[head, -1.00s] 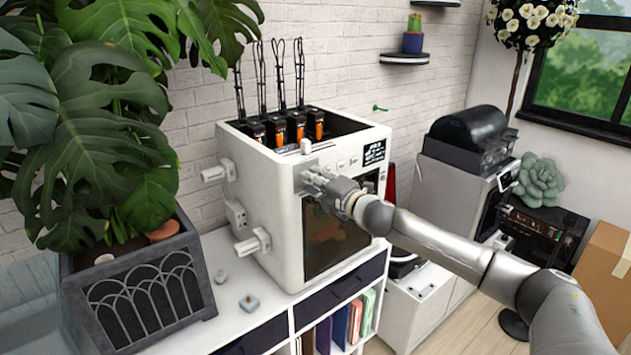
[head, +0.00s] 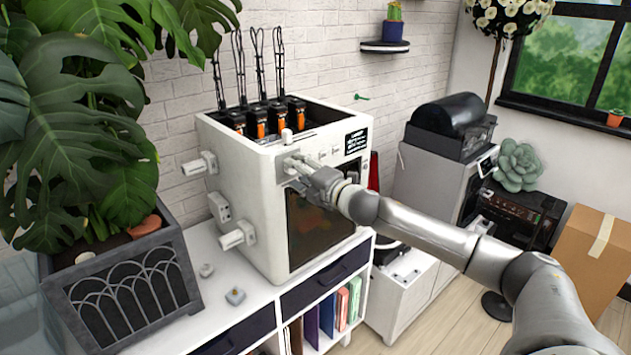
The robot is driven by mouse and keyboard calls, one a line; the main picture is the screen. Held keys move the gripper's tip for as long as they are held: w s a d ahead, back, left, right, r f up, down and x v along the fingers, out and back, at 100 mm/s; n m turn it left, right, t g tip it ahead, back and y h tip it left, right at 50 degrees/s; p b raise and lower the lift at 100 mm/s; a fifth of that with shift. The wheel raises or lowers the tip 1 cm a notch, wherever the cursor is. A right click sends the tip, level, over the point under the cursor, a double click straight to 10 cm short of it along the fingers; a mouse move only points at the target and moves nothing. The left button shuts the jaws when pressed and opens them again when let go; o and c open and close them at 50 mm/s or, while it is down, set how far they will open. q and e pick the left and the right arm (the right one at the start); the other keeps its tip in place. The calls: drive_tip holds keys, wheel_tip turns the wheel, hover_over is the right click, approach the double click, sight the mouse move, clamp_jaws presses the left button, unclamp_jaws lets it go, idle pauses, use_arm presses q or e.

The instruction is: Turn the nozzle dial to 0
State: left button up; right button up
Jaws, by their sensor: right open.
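A white box-shaped machine (head: 246,190) stands on a white cabinet, with a dark window in its front. My right gripper (head: 291,165) is open at the upper left of the front face, with its fingers pointing at the panel. A pale part shows at the fingertips and may be the nozzle dial; I cannot tell whether the fingers touch it. The dial's marks and setting cannot be read. A small white knob (head: 286,136) stands at the machine's top front edge, just above the gripper. My left gripper is not in view.
Several black-and-orange units with looped cables stand in the machine's open top. White fittings (head: 235,236) stick out from its left side. A large planter (head: 125,290) stands at left. A cardboard box (head: 590,255) stands at right.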

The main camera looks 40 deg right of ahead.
drive_tip(key=s, duration=1.1)
drive_tip(key=shift+s+d+r, duration=0.15)
drive_tip(key=shift+d+r, duration=0.1)
drive_tip(key=shift+r, duration=0.05)
idle(0.6)
